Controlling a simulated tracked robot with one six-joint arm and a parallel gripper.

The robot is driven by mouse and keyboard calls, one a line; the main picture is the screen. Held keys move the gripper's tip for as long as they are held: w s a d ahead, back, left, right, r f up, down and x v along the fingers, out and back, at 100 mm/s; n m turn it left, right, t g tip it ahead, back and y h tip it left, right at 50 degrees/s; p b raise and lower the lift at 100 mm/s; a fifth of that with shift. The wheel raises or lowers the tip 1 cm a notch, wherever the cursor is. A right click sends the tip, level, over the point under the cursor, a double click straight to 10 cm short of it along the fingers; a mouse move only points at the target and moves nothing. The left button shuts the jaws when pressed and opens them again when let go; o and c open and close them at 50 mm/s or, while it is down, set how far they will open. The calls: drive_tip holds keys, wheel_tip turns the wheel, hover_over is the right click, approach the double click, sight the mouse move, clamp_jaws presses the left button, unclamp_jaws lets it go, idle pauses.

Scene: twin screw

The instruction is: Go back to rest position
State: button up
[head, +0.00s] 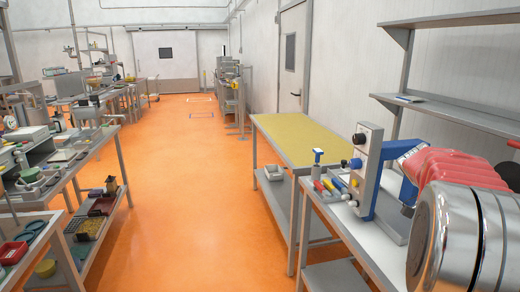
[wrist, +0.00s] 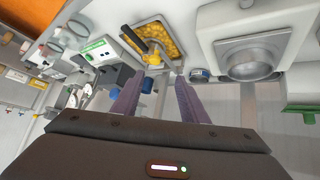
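My gripper (wrist: 156,82) shows in the wrist view, its two purple-grey fingers apart. It is open, and I see nothing held between the fingers. A small blue object (wrist: 147,86) shows between them, further off. A tray with yellow contents (wrist: 172,30) lies beyond the fingertips, with a dark-handled tool over it. I cannot make out my gripper in the head view.
In the head view, a yellow-topped table (head: 300,135) stands right of the clear orange floor (head: 190,190). Cluttered benches (head: 75,165) line the left. In the wrist view, a pale machine with a round opening (wrist: 250,62) is right of the fingers.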

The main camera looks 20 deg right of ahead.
drive_tip(key=w+a+f+n+t+y, duration=0.1)
drive_tip(key=w+a+f+n+t, duration=0.25)
drive_tip(key=a+n, duration=0.55)
drive_tip(key=w+a+f+n+t+y, duration=0.1)
drive_tip(key=w+a+f+n+t, duration=0.25)
drive_tip(key=a+n, duration=0.6)
drive_tip(key=s+a+n+t+y, duration=0.1)
drive_tip(key=a+n, duration=0.1)
drive_tip(key=a, duration=0.8)
drive_tip(key=s+a+r+n+t+y, duration=0.1)
drive_tip(key=a+n+t, duration=0.1)
drive_tip(key=a, duration=0.7)
drive_tip(key=s+a+n+t+y, duration=0.1)
drive_tip(key=a+n+t, duration=0.1)
drive_tip(key=a, duration=0.8)
drive_tip(key=shift+s+a+r+n+y, duration=0.3)
drive_tip(key=shift+r+n+y, duration=0.1)
drive_tip(key=shift+n, duration=0.45)
drive_tip(key=shift+c, duration=1.1)
drive_tip(key=shift+d, duration=0.1)
